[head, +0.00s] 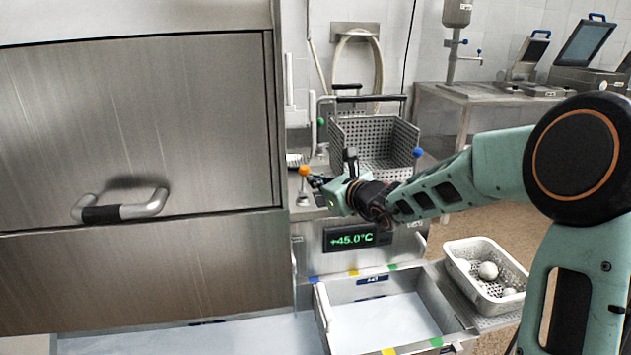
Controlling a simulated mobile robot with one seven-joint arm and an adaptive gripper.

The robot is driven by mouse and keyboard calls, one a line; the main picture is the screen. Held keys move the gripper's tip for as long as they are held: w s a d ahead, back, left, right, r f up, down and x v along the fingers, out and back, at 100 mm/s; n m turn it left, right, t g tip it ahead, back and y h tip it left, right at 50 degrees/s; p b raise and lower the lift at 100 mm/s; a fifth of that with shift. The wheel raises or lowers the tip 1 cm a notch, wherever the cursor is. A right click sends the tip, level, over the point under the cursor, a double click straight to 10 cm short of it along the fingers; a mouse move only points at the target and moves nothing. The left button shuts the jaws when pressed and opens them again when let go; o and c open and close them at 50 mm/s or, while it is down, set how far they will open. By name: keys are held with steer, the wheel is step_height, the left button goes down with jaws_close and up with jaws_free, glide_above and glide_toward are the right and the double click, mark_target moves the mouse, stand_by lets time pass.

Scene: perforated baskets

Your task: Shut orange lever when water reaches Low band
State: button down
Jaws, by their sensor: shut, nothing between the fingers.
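The orange lever (304,171) has a round orange knob on a thin metal stem, beside the perforated basket and above the display. My gripper (317,182) is shut and empty, its tips just right of and slightly below the orange knob. I cannot tell whether they touch it. The steel basin (325,305) below has a pale, flat inside (385,322) that may be water. A small dark label (373,281) is on its back wall, too small to read, so I cannot tell the level against any band.
A green knob (320,121) and a blue knob (418,152) stand near the perforated metal basket (365,140). The display (350,238) reads +45.0°C. A white basket (462,250) with pale round items is at right. A large steel door (140,120) fills the left.

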steer(key=w+r+g+p, duration=0.1)
steer(key=p, duration=0.6)
steer(key=w+a+r+g+h+p, duration=0.1)
steer(key=w+p, duration=0.1)
steer(key=p, duration=0.5)
steer(key=w+r+m+g+p, duration=0.1)
steer(key=p, duration=0.5)
steer(key=shift+w+a+h+p, duration=0.15)
steer(key=shift+w+h+p, duration=0.05)
steer(key=shift+h+p, duration=0.2)
steer(key=shift+f, duration=0.1)
